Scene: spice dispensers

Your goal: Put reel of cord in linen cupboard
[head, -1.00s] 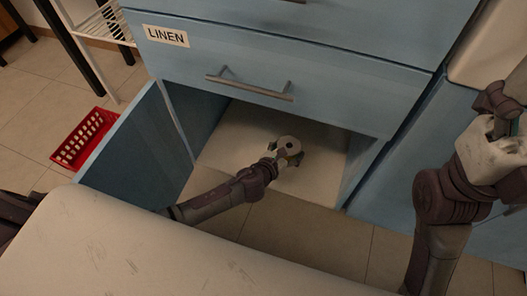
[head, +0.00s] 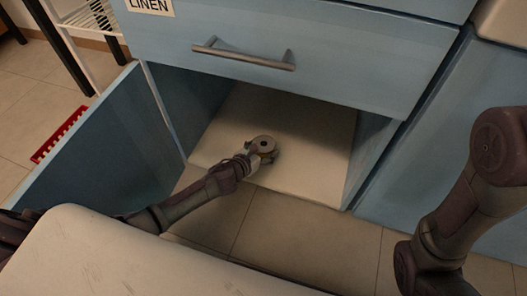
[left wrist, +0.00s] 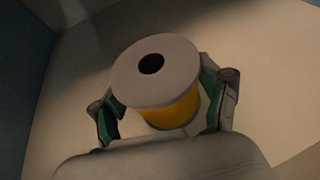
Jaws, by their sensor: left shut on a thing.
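The linen cupboard (head: 318,130) is the blue unit with the LINEN label, its lower compartment open and its door (head: 100,150) swung out to the left. My left gripper (head: 262,154) is at the front part of the compartment floor. It is shut on the reel of cord (head: 263,142), a reel with a pale grey round flange, a dark centre hole and yellow cord. In the left wrist view the reel (left wrist: 155,70) stands upright between the two green-padded fingers. Whether its base touches the floor is hidden. My right arm is at the right edge, its gripper out of the picture.
A drawer with a bar handle (head: 243,55) overhangs the compartment. A red basket (head: 58,135) lies on the floor beyond the door, near a white rack (head: 92,22). The compartment floor (head: 300,125) around the reel is bare.

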